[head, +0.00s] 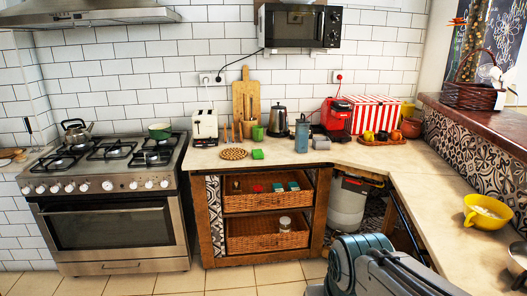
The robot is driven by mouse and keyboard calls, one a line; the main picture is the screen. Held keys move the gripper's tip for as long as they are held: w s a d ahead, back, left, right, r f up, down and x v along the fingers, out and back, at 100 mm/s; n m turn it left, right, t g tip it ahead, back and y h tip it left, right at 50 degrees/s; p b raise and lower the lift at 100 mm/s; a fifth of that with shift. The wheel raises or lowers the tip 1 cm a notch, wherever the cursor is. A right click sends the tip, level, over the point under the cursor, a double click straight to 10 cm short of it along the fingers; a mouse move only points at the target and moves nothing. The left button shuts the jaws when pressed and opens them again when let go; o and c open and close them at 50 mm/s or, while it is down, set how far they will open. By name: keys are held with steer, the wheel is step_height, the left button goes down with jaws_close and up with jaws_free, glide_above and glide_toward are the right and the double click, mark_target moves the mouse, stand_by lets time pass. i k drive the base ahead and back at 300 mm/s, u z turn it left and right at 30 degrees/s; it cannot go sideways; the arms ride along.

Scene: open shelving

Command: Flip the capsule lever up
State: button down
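A small red and black machine (337,114), which looks like the capsule machine, stands on the counter near the back corner. Its lever is too small in this view to tell whether it is up or down. A red and white striped box (372,112) is just right of it. My arm shows at the bottom right, in front of the counter and well short of the machine. My gripper is not in view.
A fruit tray (379,142) lies before the striped box. A yellow bowl (487,214) is at right. Floor is free before the stove (108,205).

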mark_target(340, 104)
steer(key=i, duration=2.7)
steer(key=z, duration=2.2)
steer(key=i, duration=0.35)
steer(key=u, duration=1.55)
steer(key=i, duration=0.2)
steer(key=u, duration=0.1)
